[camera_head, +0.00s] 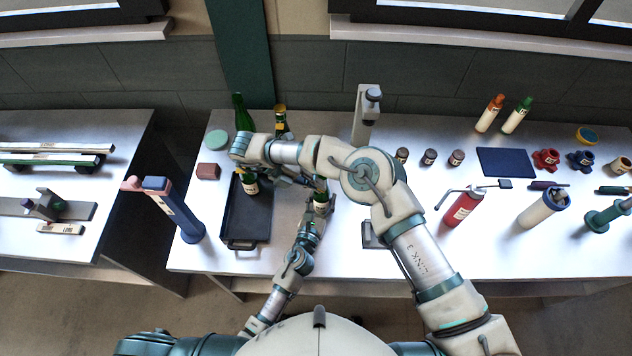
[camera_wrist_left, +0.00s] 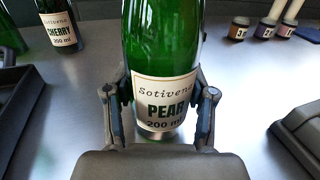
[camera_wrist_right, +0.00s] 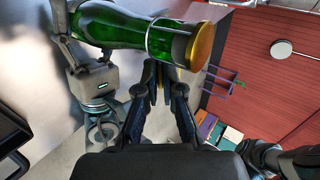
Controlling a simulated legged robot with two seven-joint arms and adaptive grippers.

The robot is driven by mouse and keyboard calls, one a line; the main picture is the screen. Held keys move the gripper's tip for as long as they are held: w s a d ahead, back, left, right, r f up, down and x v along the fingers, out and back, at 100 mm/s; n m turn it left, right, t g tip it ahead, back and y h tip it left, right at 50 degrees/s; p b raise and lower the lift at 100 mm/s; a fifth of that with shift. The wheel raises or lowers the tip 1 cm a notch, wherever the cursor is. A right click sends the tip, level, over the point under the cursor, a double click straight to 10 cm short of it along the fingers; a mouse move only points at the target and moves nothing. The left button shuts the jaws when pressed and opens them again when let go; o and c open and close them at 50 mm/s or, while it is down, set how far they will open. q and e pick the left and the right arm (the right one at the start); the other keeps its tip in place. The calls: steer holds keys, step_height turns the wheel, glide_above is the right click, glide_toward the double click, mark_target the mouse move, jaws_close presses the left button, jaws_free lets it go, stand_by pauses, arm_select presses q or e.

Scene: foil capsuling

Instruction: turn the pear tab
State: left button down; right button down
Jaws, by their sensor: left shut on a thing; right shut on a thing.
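The green pear bottle (camera_wrist_left: 160,60), labelled PEAR, stands upright between the fingers of my left gripper (camera_wrist_left: 162,108), which is shut on it. In the head view the bottle (camera_head: 320,204) is partly hidden behind my right arm. In the right wrist view it (camera_wrist_right: 115,27) lies across the top, its gold-topped end (camera_wrist_right: 201,46) towards the right. My right gripper (camera_wrist_right: 158,75) has its fingertips close together right beside that end, shut on the small pear tab, which the fingertips mostly hide.
Another bottle (camera_head: 249,182) stands in a dark tray (camera_head: 242,243) left of the pear bottle. The cherry bottle (camera_wrist_left: 58,27) is behind it in the left wrist view. Small labelled jars (camera_head: 429,157) and a red bottle (camera_head: 461,208) stand to the right.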

steer(key=shift+f, duration=0.1)
steer(key=c, duration=1.3)
jaws_free()
step_height(320, 180, up, 10)
steer(key=shift+w+a+f, duration=0.1)
